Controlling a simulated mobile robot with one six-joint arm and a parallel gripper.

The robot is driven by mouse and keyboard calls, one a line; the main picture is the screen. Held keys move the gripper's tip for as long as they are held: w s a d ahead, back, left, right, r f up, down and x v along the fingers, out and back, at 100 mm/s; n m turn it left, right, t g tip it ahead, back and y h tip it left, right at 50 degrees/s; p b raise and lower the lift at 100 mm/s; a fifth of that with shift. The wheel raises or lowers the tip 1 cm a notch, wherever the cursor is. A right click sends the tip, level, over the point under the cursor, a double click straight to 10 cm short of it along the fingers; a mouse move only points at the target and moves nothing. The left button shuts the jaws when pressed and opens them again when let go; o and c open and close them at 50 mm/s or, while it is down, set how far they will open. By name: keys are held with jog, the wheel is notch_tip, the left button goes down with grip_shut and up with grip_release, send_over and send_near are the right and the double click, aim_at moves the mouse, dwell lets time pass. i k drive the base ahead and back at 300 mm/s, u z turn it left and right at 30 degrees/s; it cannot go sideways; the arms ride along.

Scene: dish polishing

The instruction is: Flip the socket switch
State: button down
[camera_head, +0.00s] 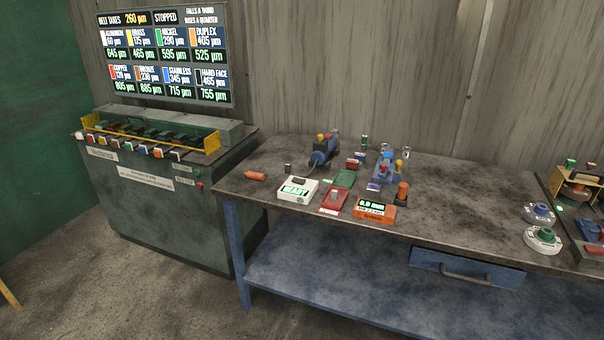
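I cannot single out a socket switch for sure in the head view. On the workbench (450,215) stand several small devices. A white box (297,191) has a green-lit display reading "READY". A red plate (333,200) with a pale part on top lies right of it. An orange box (375,211) shows a display reading about "0.0 mm". A blue device (322,152) with a red and yellow top stands behind them. My gripper is not in view.
A grey cabinet (150,205) with a row of coloured tabs and a small red button (199,185) stands left of the bench. A display board (165,55) hangs above it. More devices crowd the bench's right end, including a green-topped disc (543,238). The bench's middle right is clear.

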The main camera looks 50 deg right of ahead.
aim_at(299, 181)
jog(key=i, duration=1)
